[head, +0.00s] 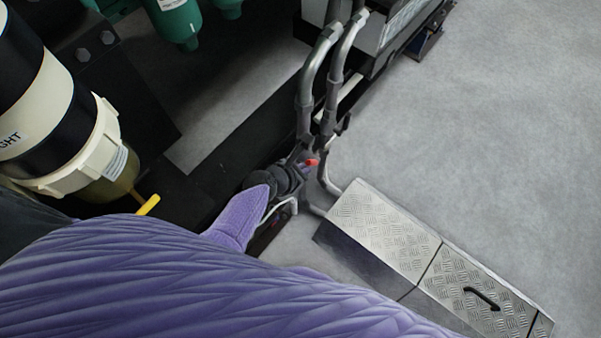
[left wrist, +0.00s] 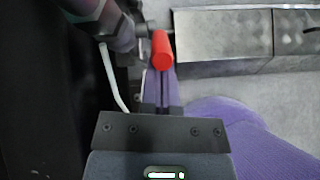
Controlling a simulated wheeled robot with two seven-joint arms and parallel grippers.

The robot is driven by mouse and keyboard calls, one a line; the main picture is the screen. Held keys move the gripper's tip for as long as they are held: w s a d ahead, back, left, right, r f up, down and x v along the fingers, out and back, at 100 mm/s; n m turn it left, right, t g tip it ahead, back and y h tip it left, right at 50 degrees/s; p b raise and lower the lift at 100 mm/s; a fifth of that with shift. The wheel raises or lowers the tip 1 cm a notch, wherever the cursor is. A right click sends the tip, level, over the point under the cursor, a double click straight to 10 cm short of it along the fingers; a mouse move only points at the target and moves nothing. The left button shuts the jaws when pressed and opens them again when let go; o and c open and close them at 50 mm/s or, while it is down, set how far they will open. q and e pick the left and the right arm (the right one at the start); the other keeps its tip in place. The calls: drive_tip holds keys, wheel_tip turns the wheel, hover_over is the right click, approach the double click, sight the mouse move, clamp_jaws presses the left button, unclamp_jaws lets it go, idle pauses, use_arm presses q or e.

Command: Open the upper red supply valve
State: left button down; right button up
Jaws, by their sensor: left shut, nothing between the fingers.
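The red valve handle (head: 312,162) shows as a small red tip beside the grey pipes in the head view. In the left wrist view the red handle (left wrist: 162,48) is a short red bar just beyond my fingertips. My left gripper (head: 304,169) is at the handle in the head view, small and partly hidden by my dark wrist. In the left wrist view my left gripper (left wrist: 160,74) is shut and empty, its purple fingers close under the handle. I cannot tell whether they touch it. The valve body is mostly hidden. My right gripper is not in view.
Grey pipes (head: 306,95) rise behind the valve. A metal tread-plate cover (head: 385,232) with a black handle lies to the right. A black-and-cream filter (head: 50,105) and a yellow lever (head: 148,205) are at the left. Grey floor at the upper right is clear.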

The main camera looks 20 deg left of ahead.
use_arm(q)
drive_tip(key=shift+w+d+r+p, duration=0.1)
drive_tip(key=shift+w+r+p, duration=0.25)
drive_tip(key=shift+w+r, duration=0.2)
drive_tip(key=shift+w+d+r+p, duration=0.15)
drive_tip(key=shift+w+r+p, duration=0.05)
drive_tip(key=shift+w, duration=0.25)
drive_tip(key=shift+w+d+r+p, duration=0.15)
drive_tip(key=shift+w+r, duration=0.05)
drive_tip(key=shift+w, duration=0.2)
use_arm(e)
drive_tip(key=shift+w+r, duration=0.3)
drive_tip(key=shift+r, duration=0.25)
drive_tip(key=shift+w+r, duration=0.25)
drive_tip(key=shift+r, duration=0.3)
use_arm(q)
drive_tip(key=shift+w, duration=0.15)
